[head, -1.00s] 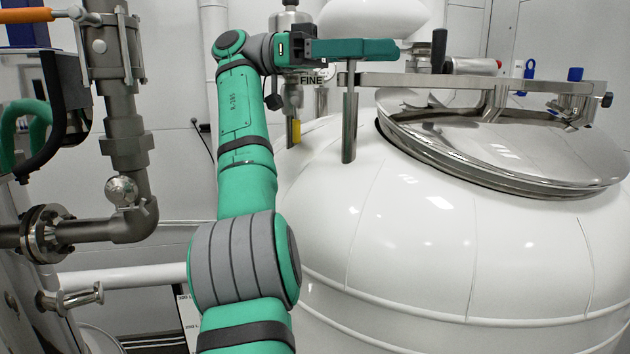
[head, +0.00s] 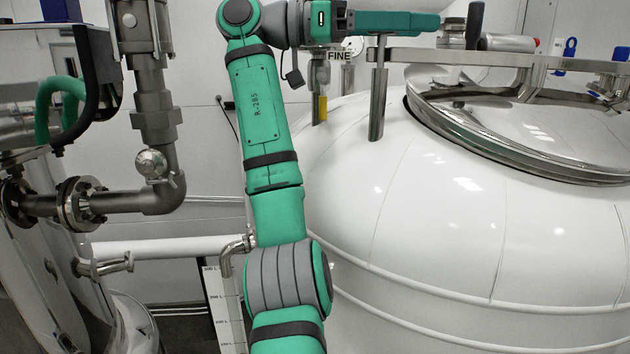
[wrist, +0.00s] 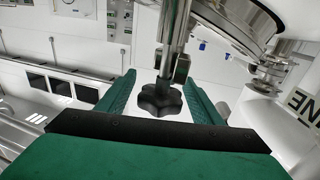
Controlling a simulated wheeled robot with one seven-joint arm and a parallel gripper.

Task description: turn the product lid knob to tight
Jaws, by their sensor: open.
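The product lid knob, a black lobed star knob (wrist: 160,100) below a metal rod, shows in the wrist view. It appears between my gripper's two green fingers, with a visible gap on each side. I cannot tell how deep it lies between them. My gripper (wrist: 160,82) is open and holds nothing. In the head view my gripper (head: 435,24) reaches right, above a metal post at the white tank. I cannot make out the star knob there. The shiny round lid (head: 540,135) lies on the tank, right of my gripper.
The white tank (head: 440,220) fills the right side. The metal post (head: 378,95) and lid bar (head: 430,56) stand close below my gripper. A FINE label (head: 340,55) is beneath my wrist. Steel pipes (head: 150,190) stand left of my arm.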

